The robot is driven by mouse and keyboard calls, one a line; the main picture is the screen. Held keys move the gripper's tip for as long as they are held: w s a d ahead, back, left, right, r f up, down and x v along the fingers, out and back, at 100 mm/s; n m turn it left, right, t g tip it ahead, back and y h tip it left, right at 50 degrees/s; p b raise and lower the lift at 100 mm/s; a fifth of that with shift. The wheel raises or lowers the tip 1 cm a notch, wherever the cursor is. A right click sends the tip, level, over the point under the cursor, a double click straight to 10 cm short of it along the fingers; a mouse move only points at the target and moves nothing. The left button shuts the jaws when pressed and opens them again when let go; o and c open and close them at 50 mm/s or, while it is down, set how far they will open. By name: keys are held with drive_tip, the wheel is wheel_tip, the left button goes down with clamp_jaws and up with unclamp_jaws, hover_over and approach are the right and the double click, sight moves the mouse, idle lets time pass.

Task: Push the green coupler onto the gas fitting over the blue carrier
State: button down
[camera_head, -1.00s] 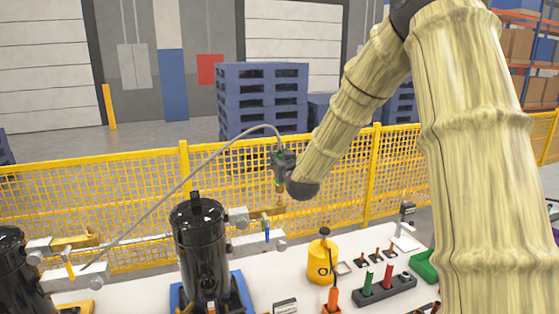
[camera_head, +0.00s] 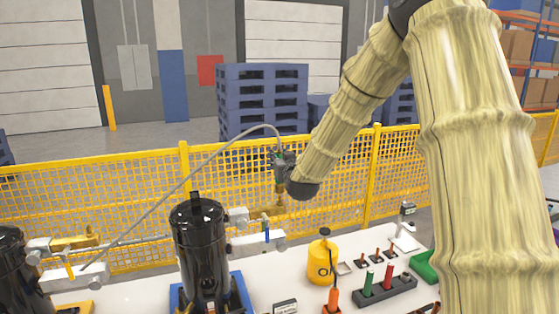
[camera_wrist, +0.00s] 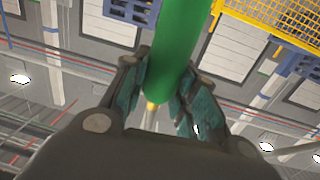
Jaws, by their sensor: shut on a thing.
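My gripper (camera_head: 283,165) is shut on the green coupler, high above the bench and to the upper right of the blue carrier. In the wrist view the green coupler (camera_wrist: 173,50) is a thick green cylinder between the two pads of my gripper (camera_wrist: 168,98). In the head view it is small and mostly hidden by the fingers. The blue carrier (camera_head: 174,299) holds an upright black compressor (camera_head: 203,255). Silver fittings (camera_head: 258,242) with a blue lever stick out right of the compressor, below and left of my gripper. I cannot tell exactly which part is the gas fitting; the coupler is apart from them.
A grey hose (camera_head: 205,163) arcs from my gripper down to the left. Another black compressor stands at the far left. A yellow canister (camera_head: 322,262) and a dark rack (camera_head: 385,291) with green and red pieces stand at right. A yellow mesh fence (camera_head: 100,205) runs behind.

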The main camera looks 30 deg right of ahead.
drive_tip(key=shift+f+b, duration=1.6)
drive_tip(key=shift+f, duration=0.3)
idle(0.7)
drive_tip(key=c, duration=1.1)
unclamp_jaws()
drive_tip(key=shift+o, duration=0.2)
drive_tip(key=v, duration=1.2)
